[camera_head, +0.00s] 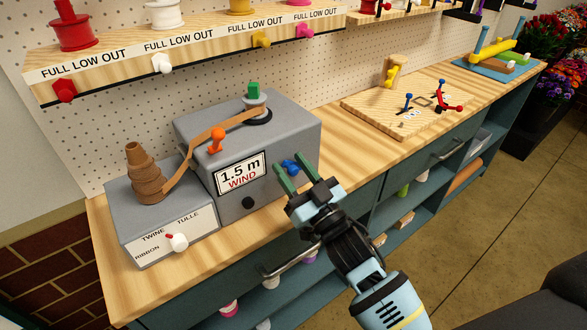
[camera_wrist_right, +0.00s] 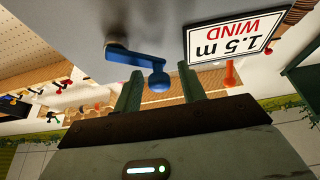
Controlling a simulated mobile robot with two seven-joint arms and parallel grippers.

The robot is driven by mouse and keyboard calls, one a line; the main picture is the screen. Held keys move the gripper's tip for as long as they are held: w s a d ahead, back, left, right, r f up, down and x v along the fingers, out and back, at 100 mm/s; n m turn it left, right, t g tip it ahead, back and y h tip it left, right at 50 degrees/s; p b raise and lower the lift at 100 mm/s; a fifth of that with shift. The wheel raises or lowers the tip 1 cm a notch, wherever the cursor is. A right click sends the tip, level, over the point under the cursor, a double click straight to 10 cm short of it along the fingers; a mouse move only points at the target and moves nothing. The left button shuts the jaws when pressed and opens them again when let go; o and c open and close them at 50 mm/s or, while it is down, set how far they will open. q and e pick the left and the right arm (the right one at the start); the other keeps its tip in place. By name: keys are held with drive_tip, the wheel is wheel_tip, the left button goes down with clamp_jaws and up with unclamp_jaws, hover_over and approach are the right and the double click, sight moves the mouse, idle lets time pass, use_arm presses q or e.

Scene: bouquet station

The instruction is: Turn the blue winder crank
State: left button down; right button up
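The blue winder crank (camera_head: 291,167) is on the front face of the grey winder box (camera_head: 262,135), right of the "1.5 m WIND" sign (camera_head: 239,172). In the right wrist view the crank (camera_wrist_right: 128,56) shows an arm ending in a round knob. My right gripper (camera_head: 292,162) is at the crank with its two green fingers apart. In the right wrist view the knob lies between the fingers of the gripper (camera_wrist_right: 161,88), with gaps showing on both sides. My left gripper is not in view.
An orange lever (camera_head: 216,138) stands on the winder box. A smaller grey box (camera_head: 164,222) with a brown spool (camera_head: 147,175) and a selector knob (camera_head: 178,241) stands to the left. A ribbon runs between them. A wooden board (camera_head: 375,112) lies further right on the bench.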

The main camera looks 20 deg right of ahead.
clamp_jaws()
drive_tip(key=shift+s+a+f+n+y, duration=0.1)
drive_tip(key=shift+a+f+n+y, duration=0.1)
drive_tip(key=shift+n+y, duration=0.6)
drive_tip(key=shift+f+n+g+p, duration=0.25)
drive_tip(key=shift+n+g+p, duration=0.05)
drive_tip(key=shift+n, duration=0.4)
drive_tip(key=shift+o, duration=0.6)
unclamp_jaws()
